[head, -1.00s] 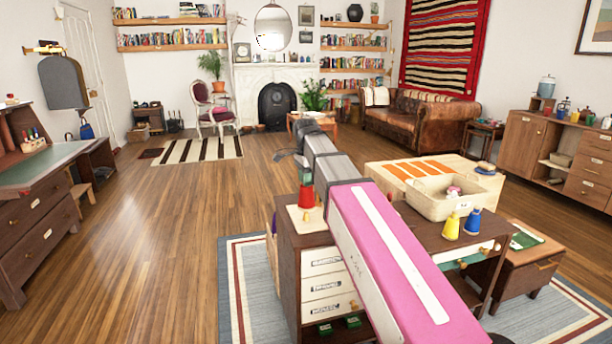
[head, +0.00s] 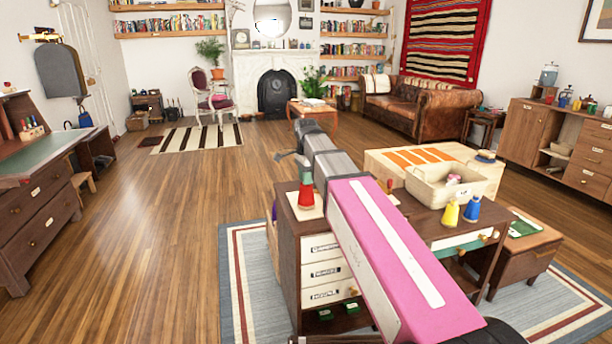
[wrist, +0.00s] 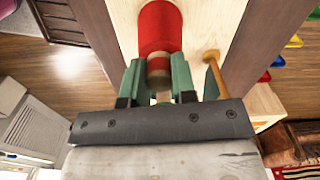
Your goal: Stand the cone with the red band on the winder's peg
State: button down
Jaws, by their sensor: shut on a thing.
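A red cone (head: 305,197) is upright over a pale board (head: 317,211) on the left end of the desk. In the wrist view the red cone (wrist: 160,28) has a pale tip with a narrow reddish band. My gripper (wrist: 158,82) is shut on this tip, one green finger on each side. In the head view my gripper (head: 304,175) shows small above the cone. A thin amber peg (wrist: 214,72) shows right of the cone in the wrist view, apart from it. I cannot tell whether the cone's base touches the board.
A yellow cone (head: 450,212) and a blue cone (head: 472,209) stand on the desk's right part, in front of a cream bin (head: 425,190). A box with orange stripes (head: 385,160) is behind. My pink arm hides the desk's middle. Open floor lies left.

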dwell(0.3)
jog(key=c, duration=0.8)
grip_release()
jog(key=shift+c, duration=0.2)
notch_tip(320, 180, up, 11)
jog(key=shift+f, duration=0.15)
